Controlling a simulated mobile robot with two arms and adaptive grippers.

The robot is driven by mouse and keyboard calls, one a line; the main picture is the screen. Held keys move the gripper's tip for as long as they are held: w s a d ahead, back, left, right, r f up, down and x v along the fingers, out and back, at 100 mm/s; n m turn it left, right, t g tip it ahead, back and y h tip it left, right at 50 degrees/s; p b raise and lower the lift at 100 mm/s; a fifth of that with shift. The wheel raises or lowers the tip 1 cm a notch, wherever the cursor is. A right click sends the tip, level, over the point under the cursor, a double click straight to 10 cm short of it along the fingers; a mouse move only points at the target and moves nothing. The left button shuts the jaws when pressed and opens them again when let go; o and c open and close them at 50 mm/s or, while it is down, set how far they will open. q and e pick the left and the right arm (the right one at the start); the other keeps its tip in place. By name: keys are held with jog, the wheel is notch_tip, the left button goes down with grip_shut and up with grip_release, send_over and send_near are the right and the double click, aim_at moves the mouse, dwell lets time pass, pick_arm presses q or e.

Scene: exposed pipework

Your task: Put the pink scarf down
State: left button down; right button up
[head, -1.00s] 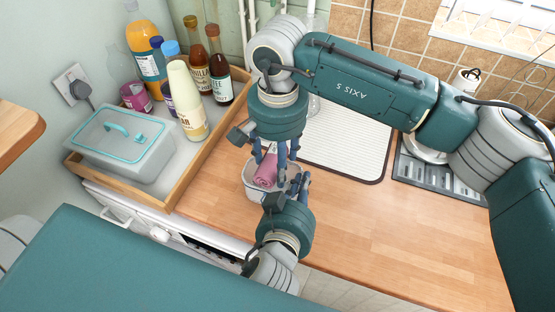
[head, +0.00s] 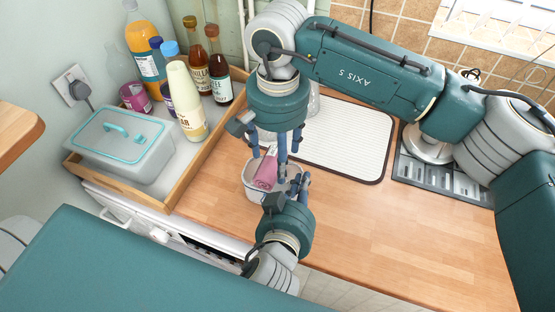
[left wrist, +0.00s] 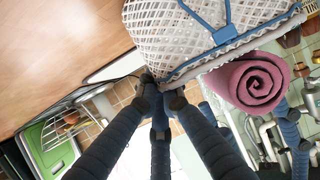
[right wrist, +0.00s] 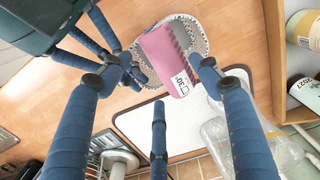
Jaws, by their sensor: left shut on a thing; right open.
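The pink scarf (head: 265,170) is rolled up and sits in a white mesh basket (head: 256,193), its upper end standing out above the rim. Its white label faces the right wrist view, where the scarf (right wrist: 164,56) lies beyond my fingers. The left wrist view shows its spiral end (left wrist: 255,82) and the basket's woven wall (left wrist: 170,38) with a blue handle. My left gripper (head: 299,181) is shut on the basket's rim at its right side. My right gripper (head: 277,152) is open just above the scarf, fingers spread around its upper end. The scarf's lower part is hidden in the basket.
A wooden tray (head: 190,182) with bottles and a grey lidded box (head: 120,143) stands on the left. A white ribbed mat (head: 345,138) lies behind the basket. The wooden worktop (head: 370,225) to the right is clear.

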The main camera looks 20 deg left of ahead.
notch_tip(320, 180, up, 9)
jog(key=shift+r, duration=0.15)
dwell(0.6)
jog(key=o, duration=0.4)
